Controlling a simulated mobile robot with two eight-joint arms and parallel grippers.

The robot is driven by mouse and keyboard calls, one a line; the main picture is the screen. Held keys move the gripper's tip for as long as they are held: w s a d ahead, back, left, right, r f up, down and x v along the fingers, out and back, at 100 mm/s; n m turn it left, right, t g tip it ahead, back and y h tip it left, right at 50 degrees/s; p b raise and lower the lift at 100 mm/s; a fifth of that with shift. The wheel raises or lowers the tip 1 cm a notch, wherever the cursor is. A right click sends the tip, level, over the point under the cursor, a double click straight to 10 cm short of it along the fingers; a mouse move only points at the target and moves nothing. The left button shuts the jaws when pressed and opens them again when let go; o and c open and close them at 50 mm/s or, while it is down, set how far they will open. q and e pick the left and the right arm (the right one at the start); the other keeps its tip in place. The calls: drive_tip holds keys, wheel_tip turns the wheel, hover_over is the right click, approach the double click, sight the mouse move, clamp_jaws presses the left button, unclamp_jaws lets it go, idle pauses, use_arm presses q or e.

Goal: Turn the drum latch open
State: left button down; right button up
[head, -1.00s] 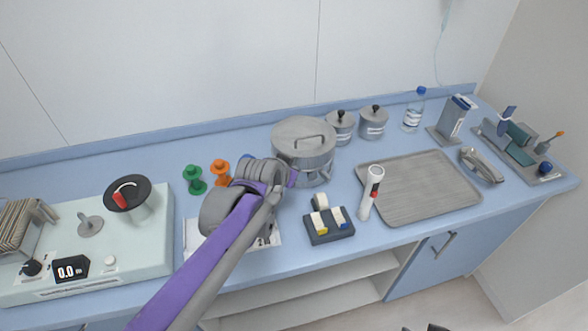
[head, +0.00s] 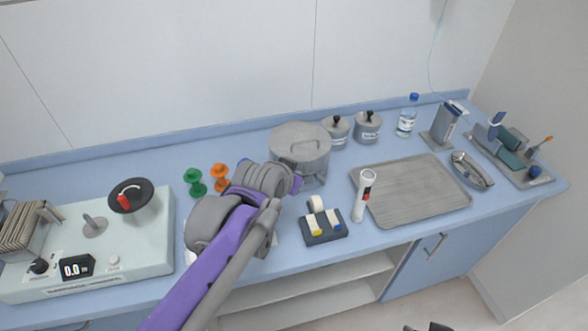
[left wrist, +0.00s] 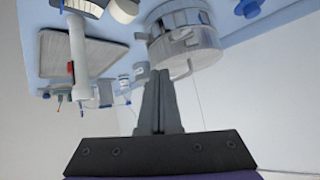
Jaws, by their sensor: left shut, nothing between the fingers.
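The steel drum (head: 292,139) stands upright at the back middle of the counter, its lid on with a bar handle on top. In the left wrist view the drum (left wrist: 197,42) is at the upper right. A grey bar on its side, which looks like the latch (left wrist: 174,37), shows just above the fingertips. My left gripper (head: 297,184) is at the drum's front side; its fingers (left wrist: 160,75) are shut and empty. I cannot tell whether they touch the latch. A dark part at the bottom edge, maybe my right gripper (head: 439,327), barely shows.
A torch (head: 363,195) and a dark block holder (head: 323,238) stand right of my left gripper. A grey tray (head: 420,190) lies farther right. Two small lidded pots (head: 336,133) (head: 367,128) stand behind. Green (head: 195,183) and orange (head: 219,178) pieces are left.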

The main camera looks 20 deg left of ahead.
use_arm(q)
drive_tip(key=s+r, duration=0.1)
drive_tip(key=s+d+r, duration=0.1)
drive_tip(key=s, duration=0.1)
drive_tip(key=shift+d, duration=0.1)
idle(0.4)
drive_tip(key=s+a+f+n+g, duration=0.1)
drive_tip(key=s+f+g, duration=0.3)
drive_tip(key=s+f, duration=1.2)
drive_tip(key=s+n, duration=0.1)
drive_tip(key=s, duration=0.1)
drive_tip(key=shift+s+a+f+g, duration=0.2)
drive_tip(key=shift+s+a+g, duration=0.1)
drive_tip(key=shift+s, duration=0.05)
